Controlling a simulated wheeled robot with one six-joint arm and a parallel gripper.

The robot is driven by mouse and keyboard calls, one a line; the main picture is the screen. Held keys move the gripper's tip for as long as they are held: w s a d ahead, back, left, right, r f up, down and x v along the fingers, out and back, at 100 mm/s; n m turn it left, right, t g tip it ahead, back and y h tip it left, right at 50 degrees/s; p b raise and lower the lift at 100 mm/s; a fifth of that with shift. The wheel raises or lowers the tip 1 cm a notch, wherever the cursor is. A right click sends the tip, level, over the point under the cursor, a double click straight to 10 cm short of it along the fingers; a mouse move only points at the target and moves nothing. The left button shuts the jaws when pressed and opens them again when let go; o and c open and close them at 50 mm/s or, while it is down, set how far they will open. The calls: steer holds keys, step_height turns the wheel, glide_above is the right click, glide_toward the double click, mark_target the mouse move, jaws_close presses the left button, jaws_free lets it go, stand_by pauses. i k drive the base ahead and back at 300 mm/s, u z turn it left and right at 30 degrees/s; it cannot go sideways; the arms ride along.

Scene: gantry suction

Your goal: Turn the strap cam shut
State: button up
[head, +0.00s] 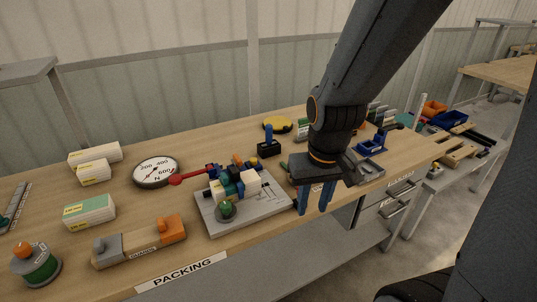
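A light grey plate (250,215) lies on the wooden bench and carries a cluster of green, white, blue and yellow parts. A red lever with a round red knob (176,179) sticks out to the left of this cluster; it looks like the strap cam, but I cannot tell for sure. A dark green knob (226,210) sits at the plate's front. My gripper (316,205) points down to the right of the plate, near the bench's front edge. Its two blue fingers are apart with nothing visible between them. The strap itself is hard to make out.
A round dial (156,172) marked in N lies behind the red knob. A grey and orange block (140,243) lies at the front left. A black block with a blue post (268,143) stands behind the plate. Boxes (90,210) stand at the left.

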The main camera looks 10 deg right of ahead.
mark_target(236, 160)
steer(key=z, duration=0.3)
steer(key=i, duration=0.4)
steer(key=u, duration=0.85)
steer(key=k, duration=1.3)
steer(key=z, duration=0.7)
steer(key=i, duration=1)
steer(key=u, duration=0.5)
steer(key=i, duration=0.45)
steer(key=u, duration=0.55)
